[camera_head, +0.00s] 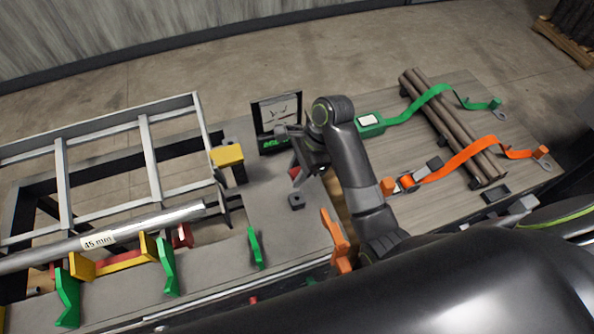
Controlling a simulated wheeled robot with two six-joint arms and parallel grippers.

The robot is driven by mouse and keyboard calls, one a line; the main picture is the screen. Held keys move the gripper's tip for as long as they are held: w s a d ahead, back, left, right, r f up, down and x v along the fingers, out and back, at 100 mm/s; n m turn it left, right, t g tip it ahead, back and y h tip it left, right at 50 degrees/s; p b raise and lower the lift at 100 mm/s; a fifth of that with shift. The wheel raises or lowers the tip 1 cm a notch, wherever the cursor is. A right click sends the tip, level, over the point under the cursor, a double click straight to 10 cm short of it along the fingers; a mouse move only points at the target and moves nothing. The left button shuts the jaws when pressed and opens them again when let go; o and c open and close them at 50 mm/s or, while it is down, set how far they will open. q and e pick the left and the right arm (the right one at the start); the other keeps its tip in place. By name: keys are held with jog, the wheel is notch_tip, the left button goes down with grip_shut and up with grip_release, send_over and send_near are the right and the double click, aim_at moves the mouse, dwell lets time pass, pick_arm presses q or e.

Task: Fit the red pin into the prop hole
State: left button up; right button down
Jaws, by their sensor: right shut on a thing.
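My right gripper (299,158) is near the middle of the view, above the grey bench top. It is shut on the red pin (294,172), of which only a small red part shows beside the fingers. A small dark block (297,202) stands on the bench just below the pin in the picture, apart from it. A dark upright with a yellow top (227,155) stands to the left, by the frame. I cannot make out the prop hole on either. My left gripper is not in view.
A grey ladder-like frame (149,155) and a pipe marked 45 mm (150,223) on coloured supports fill the left. A dark panel (275,108) stands behind my gripper. Brown logs (452,125) with green (432,97) and orange straps (465,158) lie at right.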

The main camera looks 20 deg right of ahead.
jog(key=shift+w+a+r+p, duration=0.2)
jog(key=shift+r+p, duration=0.1)
jog(key=shift+p, duration=0.05)
jog(key=w+a+r+p, duration=0.9)
jog(key=w+a+r, duration=0.3)
jog(key=a, duration=0.1)
jog(key=shift+r, duration=0.4)
jog(key=shift+w+f, duration=0.1)
notch_tip(320, 180, down, 5)
jog(key=shift+r+b, duration=0.15)
jog(key=shift+b, duration=0.45)
dwell(0.4)
jog(key=shift+r+p, duration=0.1)
jog(key=shift+p, duration=0.5)
dwell(0.3)
